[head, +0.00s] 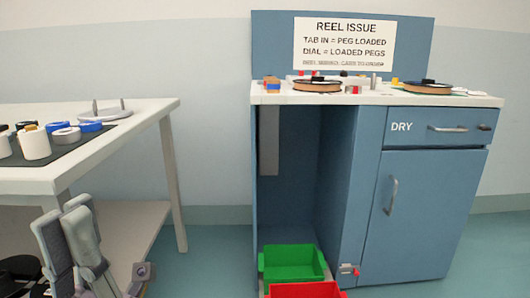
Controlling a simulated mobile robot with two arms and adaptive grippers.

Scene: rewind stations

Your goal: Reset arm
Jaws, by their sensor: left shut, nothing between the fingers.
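My left gripper (65,222) is at the lower left of the head view, with its grey fingers pointing up. It is shut and holds nothing. It shows in front of the white table (150,112) and its lower shelf; I cannot tell its exact distance from them. My right gripper is not in view.
A blue cabinet (425,205) with a "REEL ISSUE" sign (344,44) stands right of centre, with reels on top. Green (292,271) and red (305,291) bins sit low in front. Spools (34,145) lie on the table. Floor between table and cabinet is clear.

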